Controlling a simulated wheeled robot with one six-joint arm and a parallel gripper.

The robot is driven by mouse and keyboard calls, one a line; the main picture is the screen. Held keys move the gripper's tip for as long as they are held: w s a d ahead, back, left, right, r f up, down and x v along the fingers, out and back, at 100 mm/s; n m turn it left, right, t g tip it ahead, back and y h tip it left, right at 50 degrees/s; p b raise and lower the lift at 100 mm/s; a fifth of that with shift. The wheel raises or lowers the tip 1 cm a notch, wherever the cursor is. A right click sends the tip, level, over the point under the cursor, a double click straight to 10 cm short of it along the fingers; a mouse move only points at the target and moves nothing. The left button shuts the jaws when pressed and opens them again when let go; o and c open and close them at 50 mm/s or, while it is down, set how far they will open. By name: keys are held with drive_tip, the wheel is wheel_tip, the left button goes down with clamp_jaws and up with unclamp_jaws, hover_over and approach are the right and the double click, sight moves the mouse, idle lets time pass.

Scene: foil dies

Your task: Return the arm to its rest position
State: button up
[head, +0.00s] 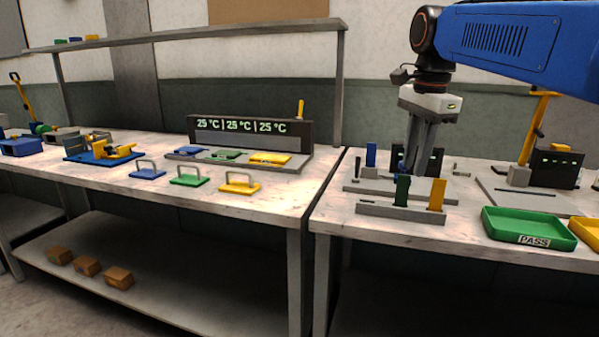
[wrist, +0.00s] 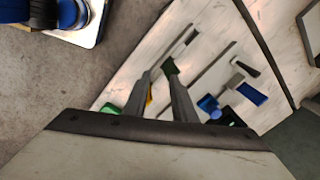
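My gripper (head: 420,172) hangs from my blue arm at the right of the head view, pointing down above the right-hand bench. In the wrist view its two dark fingers (wrist: 160,74) stand apart with a gap between them, and nothing is held. Beyond the tips, a green upright piece (wrist: 169,66) shows near the right finger, and a bit of a yellow piece (wrist: 149,97) shows between the fingers. In the head view the green piece (head: 402,191) and yellow piece (head: 437,195) stand in a grey slotted holder (head: 385,209), in front of the gripper.
A blue upright piece (head: 371,155) and a dark device stand close to the gripper. A green PASS tray (head: 529,228) and a yellow tray lie at the bench's right front. A yellow-armed press (head: 536,125) stands behind. The left bench (head: 300,195) holds colored handled plates and a temperature display (head: 250,132).

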drive_tip(key=s+d+f+n+t, duration=0.1)
drive_tip(key=s+d+f+n, duration=0.1)
drive_tip(key=s+f+n, duration=0.5)
drive_tip(key=s+d+f+n+t, duration=0.2)
drive_tip(key=s+f+n, duration=0.6)
drive_tip(key=s+f, duration=0.8)
wheel_tip(320, 180, down, 5)
drive_tip(key=shift+s+f, duration=0.2)
drive_tip(key=shift+s, duration=0.15)
